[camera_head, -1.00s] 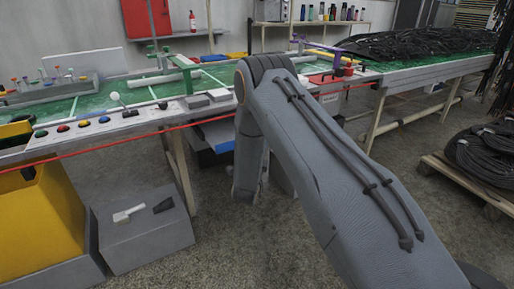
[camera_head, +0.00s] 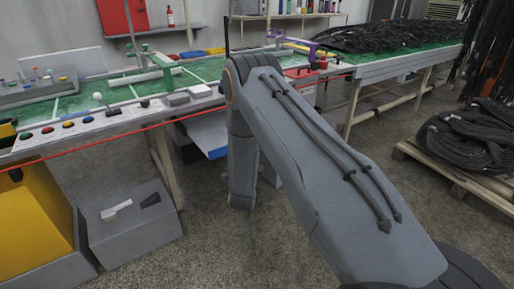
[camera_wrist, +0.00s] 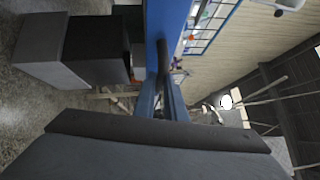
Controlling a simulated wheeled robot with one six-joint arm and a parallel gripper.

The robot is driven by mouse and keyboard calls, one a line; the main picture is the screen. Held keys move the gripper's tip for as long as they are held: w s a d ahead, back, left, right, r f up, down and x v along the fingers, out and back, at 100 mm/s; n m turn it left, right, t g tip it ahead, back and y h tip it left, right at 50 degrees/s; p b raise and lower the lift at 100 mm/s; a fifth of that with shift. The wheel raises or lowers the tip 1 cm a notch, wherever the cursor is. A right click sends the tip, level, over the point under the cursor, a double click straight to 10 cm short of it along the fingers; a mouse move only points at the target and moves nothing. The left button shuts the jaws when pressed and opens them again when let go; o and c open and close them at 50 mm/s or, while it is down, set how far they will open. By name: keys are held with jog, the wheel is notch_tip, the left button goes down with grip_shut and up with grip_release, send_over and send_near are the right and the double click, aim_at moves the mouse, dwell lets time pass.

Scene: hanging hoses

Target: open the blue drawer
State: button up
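The blue drawer (camera_head: 207,135) is under the green-topped workbench, partly hidden behind my arm in the head view. In the wrist view, a long blue surface (camera_wrist: 165,25), which looks like part of the drawer, runs down from the top middle. A dark bar (camera_wrist: 164,58) shows against it; I cannot tell for sure that it is a handle. My arm reaches down in front of the bench, and its lower end is close to the drawer side. My gripper's fingers are hidden in the head view.
The workbench (camera_head: 75,108) carries colored buttons and fixtures. A red cord (camera_head: 100,143) runs along its front. A grey box (camera_head: 133,235) and a yellow bin (camera_head: 35,225) stand at lower left. Coiled hoses (camera_head: 480,135) lie on a pallet at right. Floor between is open.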

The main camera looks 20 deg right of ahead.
jog(key=o, duration=0.4)
jog(key=shift+d, duration=0.15)
jog(key=shift+o, duration=0.2)
jog(key=shift+a, duration=0.2)
jog(key=v, duration=0.7)
jog(key=shift+s, duration=0.4)
jog(key=shift+w+a, duration=0.1)
jog(key=shift+a, duration=0.05)
